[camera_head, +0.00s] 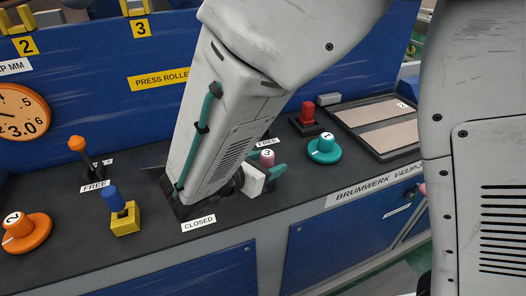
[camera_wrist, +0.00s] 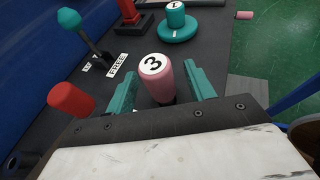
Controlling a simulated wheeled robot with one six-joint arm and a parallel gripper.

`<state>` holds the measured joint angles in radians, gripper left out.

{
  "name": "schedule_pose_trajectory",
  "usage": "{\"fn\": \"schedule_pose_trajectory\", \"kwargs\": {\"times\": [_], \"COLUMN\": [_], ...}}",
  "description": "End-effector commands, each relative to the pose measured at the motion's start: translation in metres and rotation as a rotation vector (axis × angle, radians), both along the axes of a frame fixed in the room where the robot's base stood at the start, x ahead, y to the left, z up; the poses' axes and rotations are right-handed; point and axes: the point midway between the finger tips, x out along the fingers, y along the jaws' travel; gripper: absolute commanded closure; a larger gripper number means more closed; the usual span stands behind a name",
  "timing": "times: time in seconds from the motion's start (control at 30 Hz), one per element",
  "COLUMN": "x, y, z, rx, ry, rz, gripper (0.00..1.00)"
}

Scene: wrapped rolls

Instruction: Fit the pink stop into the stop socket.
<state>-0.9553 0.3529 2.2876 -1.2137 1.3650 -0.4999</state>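A pink cylinder with a white cap marked 3 (camera_wrist: 160,82), which looks like the pink stop, stands between the teal fingers of my gripper (camera_wrist: 161,84) in the wrist view. A gap shows between it and the right finger; the left finger is close beside it. In the head view the pink cylinder (camera_head: 267,159) shows just right of my wrist, with my gripper (camera_head: 264,166) around it. My gripper looks open. The lower end of the cylinder is dark and partly hidden, so I cannot tell what it stands in. I cannot make out the stop socket.
A teal lever (camera_wrist: 84,34) and a red cylinder (camera_wrist: 72,98) stand left of my fingers. A teal knob marked 1 (camera_head: 323,149), a red block (camera_head: 307,114) and a tray (camera_head: 375,122) lie beyond.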

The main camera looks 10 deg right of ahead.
Motion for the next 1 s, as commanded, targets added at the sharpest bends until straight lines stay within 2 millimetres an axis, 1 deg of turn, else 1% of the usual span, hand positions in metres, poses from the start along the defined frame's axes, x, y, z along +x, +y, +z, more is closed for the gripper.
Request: {"fn": "schedule_pose_trajectory", "kwargs": {"times": [0.17, 0.5, 0.63, 0.7, 0.77, 0.8, 0.83, 0.9, 1.0], "x": [-0.006, -0.041, -0.048, -0.051, -0.061, -0.069, -0.076, -0.087, -0.098], "y": [0.008, 0.047, 0.054, 0.055, 0.049, 0.043, 0.037, 0.016, -0.014], "z": [0.004, 0.023, 0.026, 0.023, 0.015, 0.009, 0.008, 0.010, 0.017], "rx": [0.001, 0.002, 0.008, 0.038, 0.078, 0.110, 0.146, 0.242, 0.371], "ry": [-0.001, -0.002, -0.007, -0.018, -0.013, -0.007, -0.006, -0.009, -0.024], "rz": [0.003, 0.003, -0.002, -0.022, -0.073, -0.115, -0.155, -0.284, -0.471], "gripper": [0.46, 0.46, 0.46, 0.46, 0.46, 0.46, 0.46, 0.46, 0.46]}}
